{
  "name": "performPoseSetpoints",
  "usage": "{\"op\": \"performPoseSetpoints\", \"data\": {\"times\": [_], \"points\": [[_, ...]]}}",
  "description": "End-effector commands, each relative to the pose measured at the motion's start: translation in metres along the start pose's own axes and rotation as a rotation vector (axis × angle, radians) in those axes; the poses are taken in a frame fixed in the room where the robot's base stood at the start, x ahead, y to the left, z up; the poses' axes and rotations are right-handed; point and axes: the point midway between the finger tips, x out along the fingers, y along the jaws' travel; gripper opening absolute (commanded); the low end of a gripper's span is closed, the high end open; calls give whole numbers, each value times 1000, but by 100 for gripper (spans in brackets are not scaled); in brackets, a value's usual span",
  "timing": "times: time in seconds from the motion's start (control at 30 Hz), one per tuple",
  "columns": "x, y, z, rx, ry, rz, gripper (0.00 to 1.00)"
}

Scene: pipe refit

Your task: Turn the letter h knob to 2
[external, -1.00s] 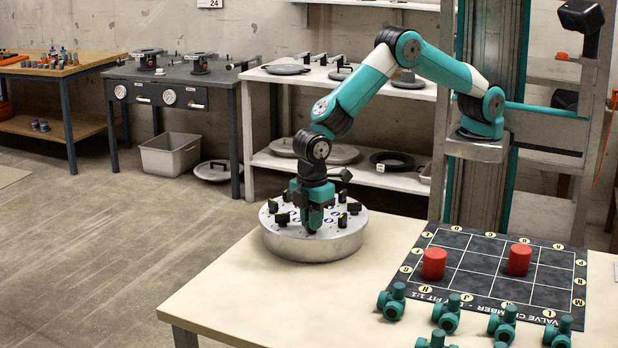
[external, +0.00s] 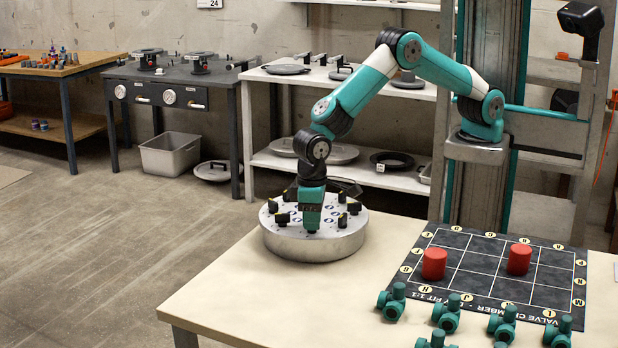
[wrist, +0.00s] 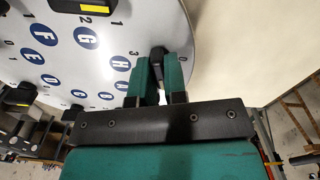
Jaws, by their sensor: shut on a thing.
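A round grey drum (external: 300,250) stands on the table's left part, with several black knobs around its top. In the wrist view its top plate (wrist: 165,22) carries blue letter badges and small numbers. The H badge (wrist: 121,63) lies left of the fingers, with a 3 just above it. My gripper (external: 311,229) points straight down at the drum's near rim. In the wrist view my gripper (wrist: 159,65) is shut on a black knob (wrist: 157,51), the one closest to the H badge. The fingers hide most of this knob, and I cannot read its setting.
Other black knobs stand close by on the drum, one with a yellow mark (wrist: 95,6). A dark mat (external: 480,240) with two red cylinders lies to the right, with several teal valves (external: 447,314) in front. The table between drum and mat is clear.

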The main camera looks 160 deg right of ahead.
Motion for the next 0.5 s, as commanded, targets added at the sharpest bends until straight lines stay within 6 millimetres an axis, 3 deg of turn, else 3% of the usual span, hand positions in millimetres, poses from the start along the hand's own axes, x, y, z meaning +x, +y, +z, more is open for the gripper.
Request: {"op": "performPoseSetpoints", "data": {"times": [0.5], "points": [[-1,0,-1,483,2,-2,0]]}}
